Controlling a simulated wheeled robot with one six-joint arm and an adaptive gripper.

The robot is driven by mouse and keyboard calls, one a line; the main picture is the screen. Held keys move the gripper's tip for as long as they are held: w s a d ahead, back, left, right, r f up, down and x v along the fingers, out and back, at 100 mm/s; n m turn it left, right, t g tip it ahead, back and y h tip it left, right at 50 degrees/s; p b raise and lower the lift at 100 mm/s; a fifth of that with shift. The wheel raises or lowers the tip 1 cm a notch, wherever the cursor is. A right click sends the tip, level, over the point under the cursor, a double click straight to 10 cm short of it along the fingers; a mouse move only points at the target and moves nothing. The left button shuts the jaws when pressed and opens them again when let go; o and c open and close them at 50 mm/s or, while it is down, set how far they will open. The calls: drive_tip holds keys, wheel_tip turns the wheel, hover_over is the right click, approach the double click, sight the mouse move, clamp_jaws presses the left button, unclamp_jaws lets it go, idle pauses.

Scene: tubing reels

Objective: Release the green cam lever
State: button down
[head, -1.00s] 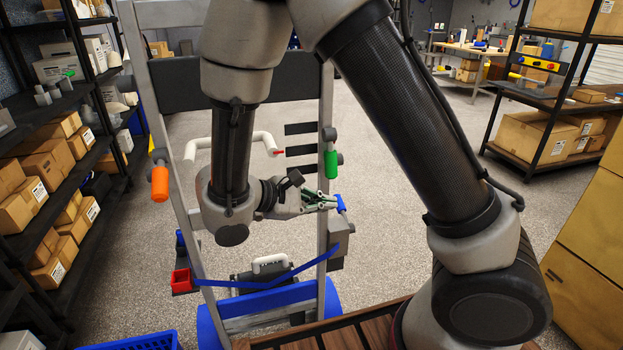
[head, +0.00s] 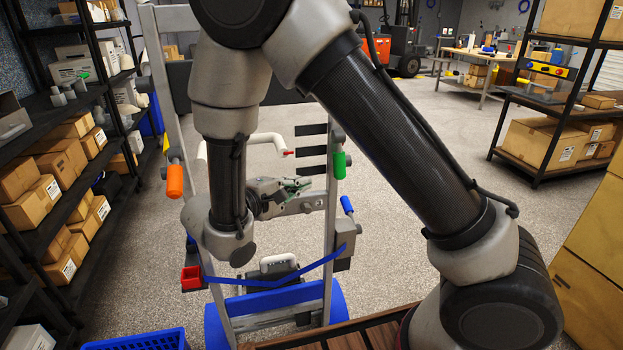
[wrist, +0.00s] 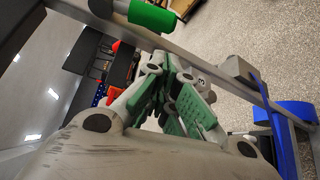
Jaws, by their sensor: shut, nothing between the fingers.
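The green cam lever (head: 340,164) is a green-sleeved handle hanging down from a grey pivot on the right rail of the upright frame (head: 331,215). In the wrist view the green lever (wrist: 152,15) is at the top, cut off by the edge. My gripper (head: 306,186) is shut and empty, with green finger pads. It is left of and a little below the green lever in the head view, apart from it in the picture. The closed fingers also show in the wrist view (wrist: 180,72).
A blue-sleeved lever (head: 347,205) rises from a grey box (head: 345,242) on the right rail. An orange lever (head: 175,181) hangs on the left rail. Loaded shelves stand at both sides.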

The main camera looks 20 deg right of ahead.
sight(329, 172)
drive_tip(key=x, duration=0.9)
drive_tip(key=shift+d, duration=0.15)
